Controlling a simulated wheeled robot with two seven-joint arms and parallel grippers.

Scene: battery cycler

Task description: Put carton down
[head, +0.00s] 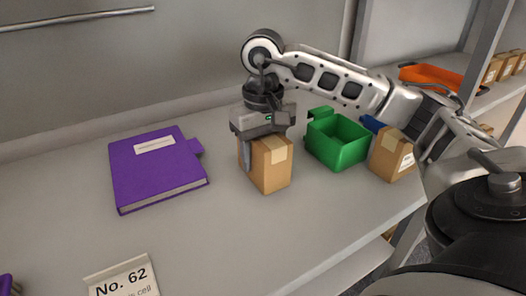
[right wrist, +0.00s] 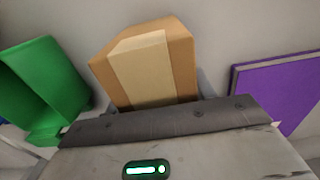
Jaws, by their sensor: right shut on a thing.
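A brown carton (head: 270,168) with a lighter tape strip stands upright at the middle of the grey table, between the purple binder and the green bin. My right gripper (head: 258,155) reaches down over it from above and is shut on it. One finger shows along the carton's left side; the other is hidden. In the right wrist view the carton (right wrist: 150,68) shows just beyond the gripper's edge. I cannot tell whether the carton's base touches the table. My left gripper is not in view.
A purple binder (head: 155,175) lies to the left. A green bin (head: 337,142) and a second carton (head: 391,155) stand to the right. Shelves with an orange tray (head: 440,77) are at the right. Table space before the carton is clear.

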